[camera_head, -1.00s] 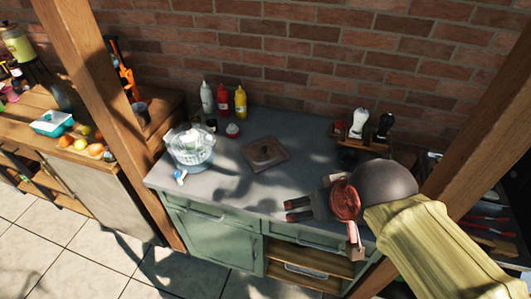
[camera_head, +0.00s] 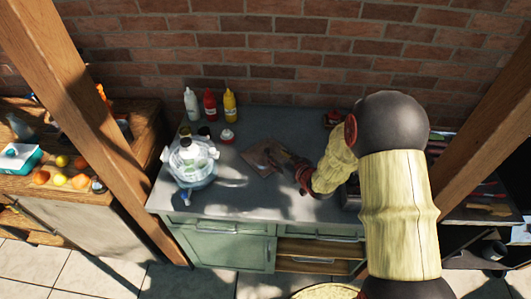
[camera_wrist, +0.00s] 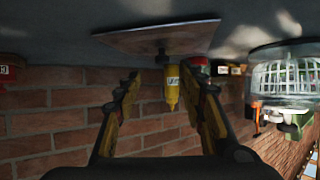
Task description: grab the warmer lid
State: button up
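The warmer lid (camera_head: 256,154) is a flat brown square plate lying on the grey counter, partly hidden by my gripper in the head view. In the wrist view, which is upside down, the lid (camera_wrist: 160,37) shows at the top with a small dark knob (camera_wrist: 162,55) at its middle. My gripper (camera_head: 283,162) is at the lid's right side, low over the counter. In the wrist view my gripper (camera_wrist: 163,78) is open and empty, its two fingers spread to either side of the knob's line, with the knob beyond the tips. Contact with the lid is not visible.
White (camera_head: 191,104), red (camera_head: 210,104) and yellow (camera_head: 229,104) squeeze bottles stand behind the lid. A clear glass appliance (camera_head: 190,163) stands to its left, with small jars nearby. A brick wall (camera_head: 270,60) closes the back. The counter front (camera_head: 250,204) is clear.

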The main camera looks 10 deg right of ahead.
aim_at(268, 151)
jog(key=shift+w+a+f, duration=0.3)
jog(key=shift+w+f, duration=0.1)
jog(key=shift+f, duration=0.1)
jog(key=b+x, duration=0.1)
jog(key=x, duration=0.5)
jog(key=shift+w+a+f, duration=0.1)
jog(key=shift+w+a, duration=0.05)
jog(key=shift+w, duration=0.2)
jog(key=shift+c, duration=1.1)
jog(key=c, duration=0.8)
grip_shut()
